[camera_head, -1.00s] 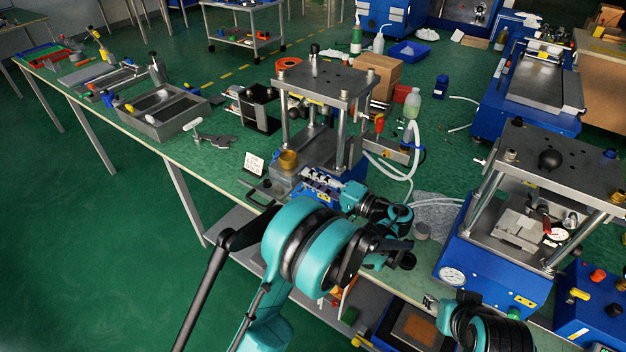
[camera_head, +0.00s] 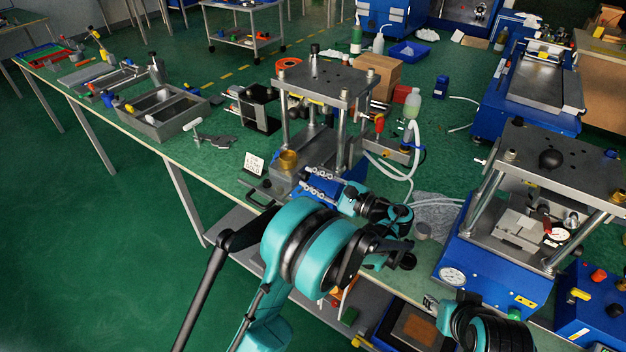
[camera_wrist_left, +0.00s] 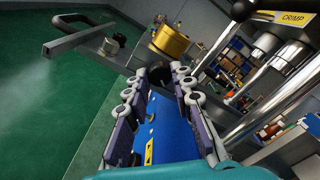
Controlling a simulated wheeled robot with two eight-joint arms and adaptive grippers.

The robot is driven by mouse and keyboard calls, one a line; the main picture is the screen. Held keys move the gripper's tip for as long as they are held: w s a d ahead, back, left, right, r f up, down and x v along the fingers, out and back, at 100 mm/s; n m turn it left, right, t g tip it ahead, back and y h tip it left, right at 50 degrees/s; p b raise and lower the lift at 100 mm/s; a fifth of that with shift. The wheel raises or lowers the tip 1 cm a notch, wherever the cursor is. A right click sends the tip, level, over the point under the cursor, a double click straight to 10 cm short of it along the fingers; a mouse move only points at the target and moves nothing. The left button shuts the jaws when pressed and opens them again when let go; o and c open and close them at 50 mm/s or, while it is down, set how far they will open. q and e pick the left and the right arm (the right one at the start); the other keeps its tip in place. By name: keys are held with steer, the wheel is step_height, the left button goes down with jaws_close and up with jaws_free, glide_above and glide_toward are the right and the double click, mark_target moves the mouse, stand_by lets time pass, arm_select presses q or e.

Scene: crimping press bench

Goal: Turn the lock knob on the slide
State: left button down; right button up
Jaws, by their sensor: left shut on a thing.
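My left gripper (camera_head: 322,186) is at the front of the middle press (camera_head: 328,82), by its blue base. In the left wrist view its two padded fingers (camera_wrist_left: 160,84) stand on either side of a dark, round knob (camera_wrist_left: 160,74), which looks like the lock knob. The gripper is shut on it. In the head view the fingers hide the knob. The slide cannot be clearly made out. The blue base (camera_wrist_left: 153,125) with a yellow label shows between the fingers.
A brass cylinder (camera_head: 288,159) stands close behind the fingers, with a small white card (camera_head: 254,163) to its left. A steel post (camera_wrist_left: 275,77) rises to the right in the wrist view. A second blue press (camera_head: 500,267) stands at right. Green floor lies open at left.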

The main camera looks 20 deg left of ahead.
arm_select(q)
steer(key=m, duration=0.4)
steer(key=shift+m, duration=0.4)
stand_by(0.4)
steer(key=c, duration=1.3)
jaws_free()
steer(key=shift+f, duration=0.1)
steer(key=shift+d, duration=0.1)
steer(key=v, duration=1.2)
